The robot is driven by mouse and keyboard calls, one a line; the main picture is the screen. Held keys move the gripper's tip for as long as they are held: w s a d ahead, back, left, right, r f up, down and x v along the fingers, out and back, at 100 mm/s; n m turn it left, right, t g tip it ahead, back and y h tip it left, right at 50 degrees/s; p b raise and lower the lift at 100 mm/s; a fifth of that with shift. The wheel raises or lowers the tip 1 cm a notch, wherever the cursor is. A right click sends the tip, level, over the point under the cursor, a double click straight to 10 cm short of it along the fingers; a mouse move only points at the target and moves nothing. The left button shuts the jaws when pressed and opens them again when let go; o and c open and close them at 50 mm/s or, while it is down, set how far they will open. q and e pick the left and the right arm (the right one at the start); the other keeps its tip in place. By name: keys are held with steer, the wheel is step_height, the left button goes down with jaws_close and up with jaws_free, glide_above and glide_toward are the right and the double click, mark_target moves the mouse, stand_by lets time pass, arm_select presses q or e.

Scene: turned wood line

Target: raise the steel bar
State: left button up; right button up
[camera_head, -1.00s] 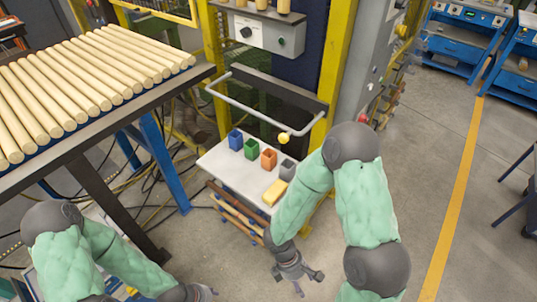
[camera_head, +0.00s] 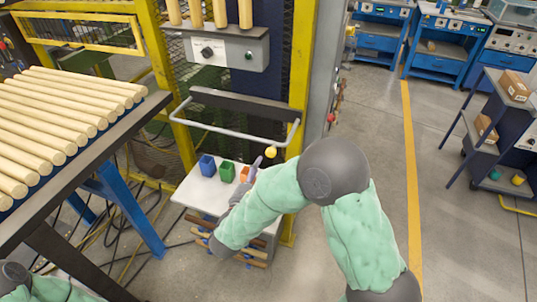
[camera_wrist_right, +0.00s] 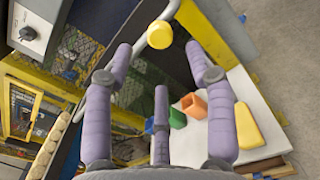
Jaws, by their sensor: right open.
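The steel bar (camera_head: 228,132) is a pale grey U-shaped tube standing out from a dark panel on the yellow frame. A yellow ball (camera_head: 271,152) shows just below its right part. My right gripper (camera_head: 252,174) is below the bar and ball, partly hidden by my own forearm. In the right wrist view its purple fingers (camera_wrist_right: 158,62) are spread and empty. The ball (camera_wrist_right: 160,34) appears beyond and between the fingertips, with a piece of the bar (camera_wrist_right: 170,10) beside it. My left gripper is out of view; only part of that arm shows.
A white shelf (camera_head: 196,193) below the bar carries blue (camera_head: 207,165), green (camera_head: 227,171) and orange (camera_head: 245,174) cups. A yellow block (camera_wrist_right: 249,126) lies there too. A rack of wooden rods (camera_head: 60,120) stands at left. Open floor lies to the right.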

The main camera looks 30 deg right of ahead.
mark_target(270, 155)
steer(key=b+x, duration=0.2)
steer(key=x, duration=0.6)
steer(key=shift+w+d+f, duration=0.1)
steer(key=shift+w+d, duration=0.1)
steer(key=shift+d, duration=0.1)
jaws_close()
